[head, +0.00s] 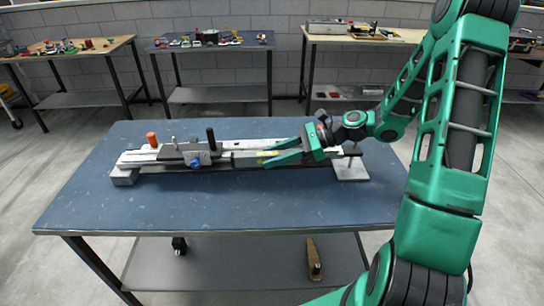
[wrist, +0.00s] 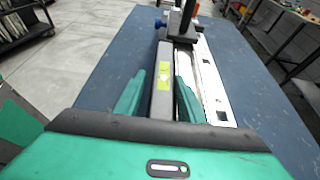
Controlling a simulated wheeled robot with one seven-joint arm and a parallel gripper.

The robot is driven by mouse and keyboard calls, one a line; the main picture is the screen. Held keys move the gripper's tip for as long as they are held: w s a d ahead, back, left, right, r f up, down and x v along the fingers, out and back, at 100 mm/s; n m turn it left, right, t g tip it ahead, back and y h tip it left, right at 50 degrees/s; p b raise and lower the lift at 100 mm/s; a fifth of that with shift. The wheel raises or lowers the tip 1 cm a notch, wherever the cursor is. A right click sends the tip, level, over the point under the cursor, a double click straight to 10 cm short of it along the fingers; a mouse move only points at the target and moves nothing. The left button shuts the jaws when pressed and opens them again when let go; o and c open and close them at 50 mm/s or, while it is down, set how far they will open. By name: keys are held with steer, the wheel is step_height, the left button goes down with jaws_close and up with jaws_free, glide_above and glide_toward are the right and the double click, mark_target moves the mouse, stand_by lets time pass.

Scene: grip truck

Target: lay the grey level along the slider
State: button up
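The slider is a long pale rail (head: 240,145) along the blue table, with a dark carriage (head: 190,153) toward its left end. In the wrist view the rail (wrist: 212,85) runs just right of the grey level. The grey level (wrist: 162,95) is a long bar with a yellow-green label; it lies lengthwise beside the rail, nearly parallel. I cannot tell whether it touches the rail or what supports it. My gripper (head: 266,156) is open in the head view, its green fingers either side of the level. In the wrist view a gap shows between the left finger and the level.
The carriage carries a black upright handle (head: 211,138) and a blue knob (head: 195,164). An orange cylinder (head: 152,140) stands near the left end. Metal end feet (head: 125,177) rest on the blue table (head: 230,205). The front of the table is clear.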

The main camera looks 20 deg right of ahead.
steer(key=v, duration=1)
steer(key=shift+d+r, duration=0.15)
steer(key=shift+d, duration=0.15)
steer(key=n+h, duration=0.1)
steer(key=s+a+n+g+h, duration=0.1)
steer(key=n, duration=0.1)
steer(key=shift+a+r+h, duration=0.15)
steer(key=shift+a+h, duration=0.05)
steer(key=shift+h, duration=0.1)
steer(key=s+d+r+n+g+h, duration=0.1)
steer(key=s+d+n+h, duration=0.2)
steer(key=s, duration=0.6)
steer(key=s+d+r+n+g+h, duration=0.1)
steer(key=s+d+n+h, duration=0.2)
steer(key=s, duration=0.6)
steer(key=s+d+r+n+g+h, duration=0.1)
steer(key=s+d+r+n+h, duration=0.1)
steer(key=s+n, duration=0.4)
steer(key=s+d+h, duration=0.1)
steer(key=s+h, duration=0.1)
steer(key=s, duration=0.1)
steer(key=shift+d, duration=0.15)
steer(key=shift+s, duration=0.1)
